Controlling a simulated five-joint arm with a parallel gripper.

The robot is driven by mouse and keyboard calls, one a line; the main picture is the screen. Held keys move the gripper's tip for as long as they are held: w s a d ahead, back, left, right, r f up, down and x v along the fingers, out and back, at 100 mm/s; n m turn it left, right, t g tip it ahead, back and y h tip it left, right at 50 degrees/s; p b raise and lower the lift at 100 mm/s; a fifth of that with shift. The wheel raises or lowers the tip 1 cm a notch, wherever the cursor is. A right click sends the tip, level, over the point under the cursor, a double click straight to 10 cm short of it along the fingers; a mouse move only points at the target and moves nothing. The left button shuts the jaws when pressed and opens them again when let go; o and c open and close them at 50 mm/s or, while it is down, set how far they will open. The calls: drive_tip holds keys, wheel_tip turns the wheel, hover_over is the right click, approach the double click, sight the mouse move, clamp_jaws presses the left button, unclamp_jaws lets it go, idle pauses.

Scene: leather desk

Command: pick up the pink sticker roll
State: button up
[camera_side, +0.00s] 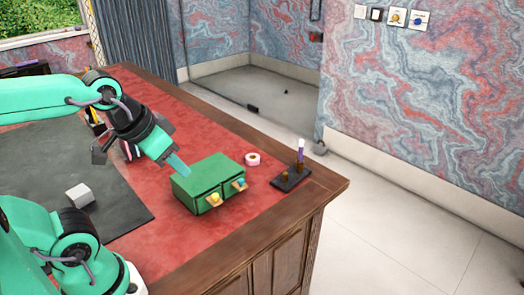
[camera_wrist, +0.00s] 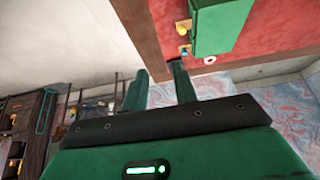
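The pink sticker roll (camera_side: 253,164) lies on the red leather of the desk, just behind the right end of a small green drawer box (camera_side: 202,173). In the wrist view the roll (camera_wrist: 210,61) is small, at the edge of the red surface beside the green box (camera_wrist: 222,28). My gripper (camera_side: 180,165) is in the air at the left rear of the green box, to the left of the roll and apart from it. In the wrist view my gripper (camera_wrist: 162,84) has its two fingers apart with nothing between them.
A dark stand with small upright items (camera_side: 290,179) is near the desk's right corner, right of the roll. A white block (camera_side: 79,195) rests on the dark mat (camera_side: 125,208) at left. Red leather behind the box is clear.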

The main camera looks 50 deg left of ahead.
drive_tip(key=o, duration=0.8)
drive_tip(key=w+a+r+n+g, duration=0.1)
drive_tip(key=w+r, duration=0.1)
drive_tip(key=w, duration=0.3)
drive_tip(key=w+a+r, duration=0.2)
drive_tip(key=w, duration=0.3)
drive_tip(key=n+g, duration=0.3)
drive_tip(key=g, duration=0.2)
hover_over(252, 154)
drive_tip(key=s+d, duration=0.2)
wheel_tip(252, 154, down, 20)
drive_tip(key=shift+w+a+f, duration=0.1)
drive_tip(key=shift+w+f, duration=0.05)
drive_tip(key=shift+f, duration=1.25)
drive_tip(key=shift+w+a+f, duration=0.1)
drive_tip(key=shift+f, duration=1.25)
drive_tip(key=shift+w+f, duration=0.15)
drive_tip(key=shift+f, duration=1.25)
drive_tip(key=shift+n, duration=0.3)
